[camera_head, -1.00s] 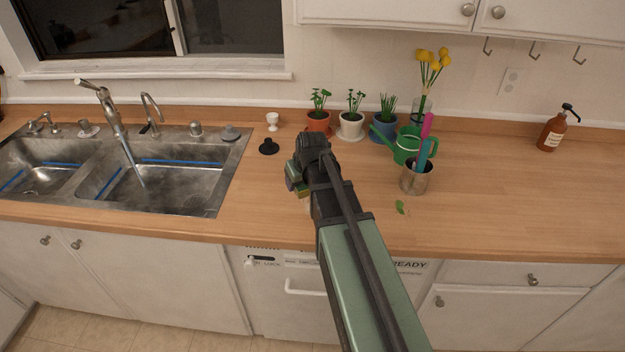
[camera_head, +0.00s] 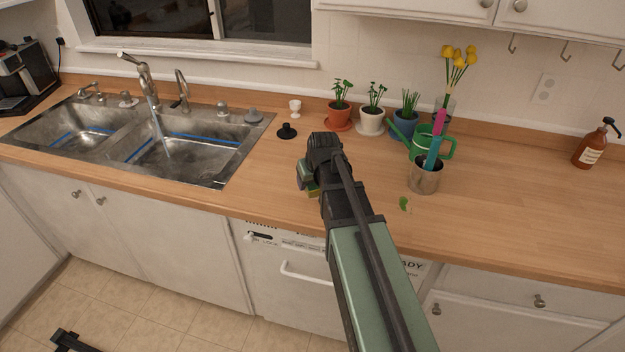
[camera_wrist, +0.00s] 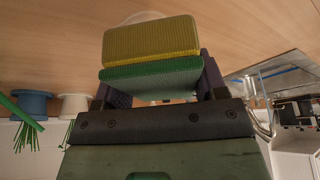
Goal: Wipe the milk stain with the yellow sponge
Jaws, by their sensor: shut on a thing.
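The yellow sponge (camera_wrist: 150,40) has a green layer (camera_wrist: 150,76) and sits between the two fingers of my gripper (camera_wrist: 155,85) in the wrist view. My gripper is shut on it. In the head view, my gripper (camera_head: 309,178) is over the counter right of the sink, and only a small edge of the sponge (camera_head: 313,190) shows beside it. A pale whitish patch, apparently the milk stain (camera_wrist: 146,17), shows just beyond the sponge in the wrist view, partly hidden by it. The stain is hidden in the head view. I cannot tell whether the sponge touches the counter.
The sink (camera_head: 190,150) with running water lies left. A black stopper (camera_head: 287,131) and white egg cup (camera_head: 295,107) stand behind my gripper.

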